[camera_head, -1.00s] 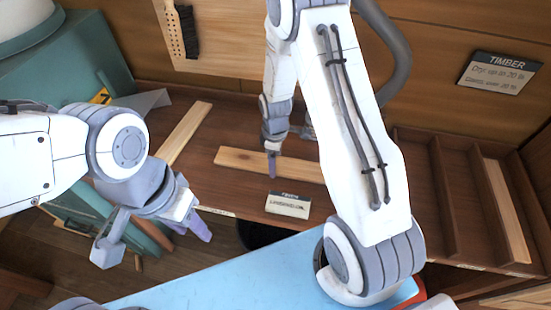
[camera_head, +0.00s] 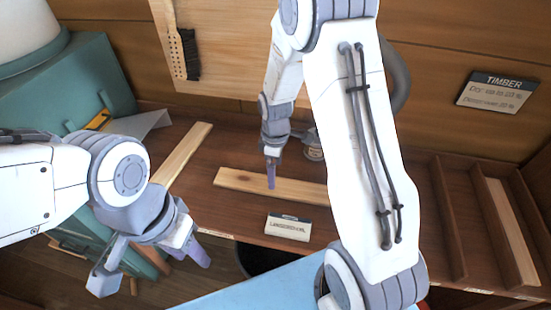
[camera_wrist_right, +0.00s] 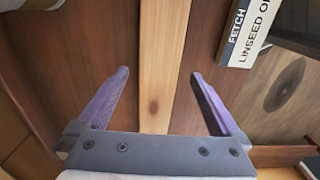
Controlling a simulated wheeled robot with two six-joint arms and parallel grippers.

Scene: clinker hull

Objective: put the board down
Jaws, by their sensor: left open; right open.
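A pale wooden board (camera_head: 235,182) lies flat on the brown bench top, in the middle of the head view. My right gripper (camera_head: 271,186) is above it, fingers pointing down. In the right wrist view the board (camera_wrist_right: 158,40) runs between the fingers of my right gripper (camera_wrist_right: 160,73). That gripper is open, with a gap on both sides of the board. My right arm hides the board's right end in the head view. My left gripper (camera_head: 150,270) is open and empty at the lower left, away from the board.
A second pale board (camera_head: 182,153) lies slanted to the left. A linseed oil card (camera_head: 288,227) stands at the bench's front edge. A divided rack (camera_head: 450,215) is at the right, under a timber sign (camera_head: 497,92).

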